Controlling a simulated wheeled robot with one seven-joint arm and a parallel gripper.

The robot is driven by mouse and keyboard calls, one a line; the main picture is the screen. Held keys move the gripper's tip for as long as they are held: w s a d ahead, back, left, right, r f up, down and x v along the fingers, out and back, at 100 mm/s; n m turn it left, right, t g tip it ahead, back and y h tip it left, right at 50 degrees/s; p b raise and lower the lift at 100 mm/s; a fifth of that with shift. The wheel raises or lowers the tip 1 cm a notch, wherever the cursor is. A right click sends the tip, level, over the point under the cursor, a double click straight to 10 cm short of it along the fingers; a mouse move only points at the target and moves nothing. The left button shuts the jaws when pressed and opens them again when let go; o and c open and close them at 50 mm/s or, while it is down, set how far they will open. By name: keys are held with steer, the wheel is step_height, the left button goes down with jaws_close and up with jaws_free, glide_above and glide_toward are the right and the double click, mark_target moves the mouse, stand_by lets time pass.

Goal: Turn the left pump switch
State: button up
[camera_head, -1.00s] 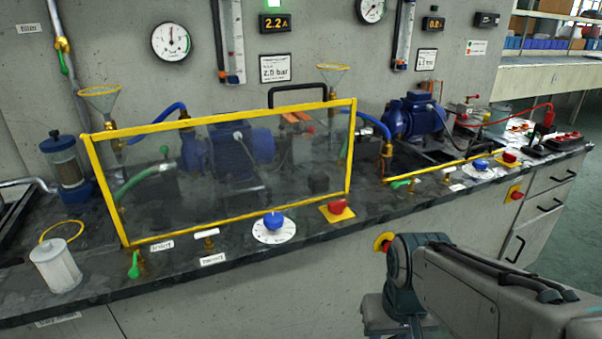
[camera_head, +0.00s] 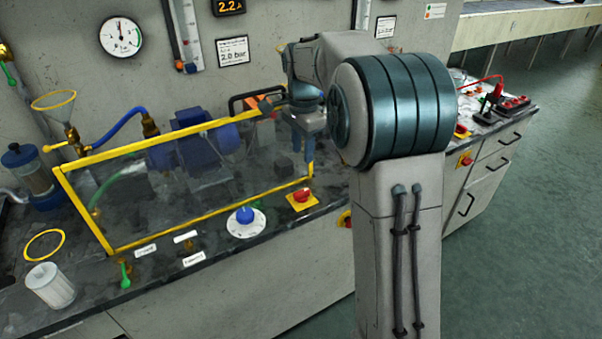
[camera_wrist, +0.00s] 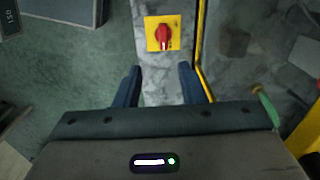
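The left pump switch is a red rotary knob (camera_head: 302,196) on a yellow plate at the counter's front, right of the blue knob on a white dial (camera_head: 245,217). In the wrist view the red knob (camera_wrist: 162,36) lies beyond the fingertips, roughly in line with the gap between them. My gripper (camera_head: 305,150) hangs above and behind the switch in the head view, pointing down, close to the right end of the yellow-framed clear guard. In the wrist view my gripper (camera_wrist: 159,70) is open, with nothing between its fingers. The fingers are apart from the switch.
The clear guard (camera_head: 180,165) with its yellow frame stands in front of the blue left pump (camera_head: 205,140). My arm hides much of the right pump area.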

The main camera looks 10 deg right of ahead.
mark_target(302, 191)
steer(key=f, duration=0.9)
steer(key=f+b, duration=0.1)
steer(key=f, duration=0.3)
steer(key=shift+w+f, duration=0.25)
steer(key=shift+w, duration=0.1)
jaws_close()
